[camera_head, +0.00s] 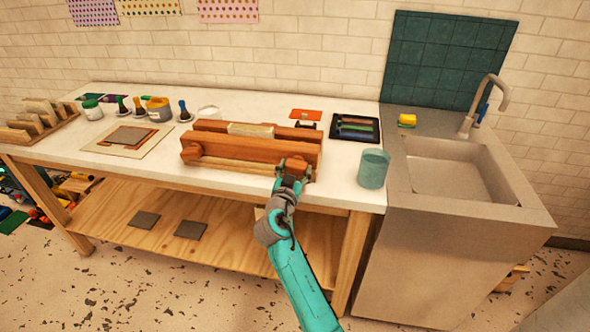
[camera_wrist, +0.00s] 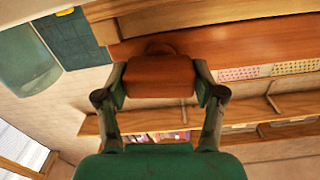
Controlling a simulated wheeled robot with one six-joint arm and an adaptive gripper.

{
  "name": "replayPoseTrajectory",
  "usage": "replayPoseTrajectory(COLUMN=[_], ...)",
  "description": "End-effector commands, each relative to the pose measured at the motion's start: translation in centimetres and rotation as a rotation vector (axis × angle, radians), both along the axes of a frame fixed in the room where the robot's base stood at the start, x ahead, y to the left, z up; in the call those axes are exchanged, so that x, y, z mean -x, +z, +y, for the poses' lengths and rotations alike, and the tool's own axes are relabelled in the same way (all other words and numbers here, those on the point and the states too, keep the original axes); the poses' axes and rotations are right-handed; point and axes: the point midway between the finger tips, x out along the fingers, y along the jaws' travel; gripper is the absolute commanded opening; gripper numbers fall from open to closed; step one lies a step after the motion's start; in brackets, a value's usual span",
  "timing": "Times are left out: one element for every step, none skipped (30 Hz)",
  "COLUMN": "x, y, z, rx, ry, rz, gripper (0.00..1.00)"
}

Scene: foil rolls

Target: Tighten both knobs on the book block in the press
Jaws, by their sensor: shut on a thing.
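The wooden press (camera_head: 232,146) lies on the white bench top with the pale book block (camera_head: 251,130) between its two reddish beams. The left knob (camera_head: 191,153) sticks out of the front beam near its left end. My gripper (camera_head: 294,173) is at the front beam's right end, shut on the right knob (camera_head: 297,164). In the wrist view the right knob (camera_wrist: 158,77) sits between both fingers, with the press beam (camera_wrist: 215,45) right behind it. My fingers partly hide the right knob in the head view.
A teal cup (camera_head: 373,168) stands right of the press, close to my gripper. A dark tray (camera_head: 355,128) lies behind it. The sink (camera_head: 455,172) is at the right. Glue pots, brushes and a board (camera_head: 127,140) stand to the left. The bench's front strip is mostly clear.

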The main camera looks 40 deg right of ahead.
Motion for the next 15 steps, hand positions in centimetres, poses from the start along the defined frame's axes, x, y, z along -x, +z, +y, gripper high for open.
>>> replayPoseTrajectory(x=[-0.12,-0.12,-0.13,-0.13,-0.13,-0.12,-0.12,-0.1,-0.1,-0.08,-0.07,-0.07,-0.06,-0.06,-0.05], y=[-0.2,-0.19,-0.19,-0.18,-0.17,-0.15,-0.13,-0.12,-0.1,-0.08,-0.08,-0.06,-0.05,-0.04,-0.03], z=[0.37,0.37,0.37,0.37,0.37,0.34,0.31,0.28,0.25,0.23,0.21,0.18,0.16,0.15,0.14], rx=[-0.002,-0.002,-0.002,-0.001,-0.001,-0.001,-0.001,0.0,0.0,-0.001,-0.001,0.0,0.0,0.0,0.0], ry=[0.007,0.007,0.007,0.007,0.007,0.006,0.006,0.005,0.005,0.004,0.004,0.004,0.003,0.003,0.003], rz=[0.003,0.003,0.003,0.002,0.002,0.002,0.002,0.002,0.002,0.002,0.002,0.001,0.001,0.001,0.001], gripper=[0.34,0.34,0.34,0.76,0.83,0.94,0.94,0.94,0.94,0.94,0.94,0.94,0.94,0.94,0.94])
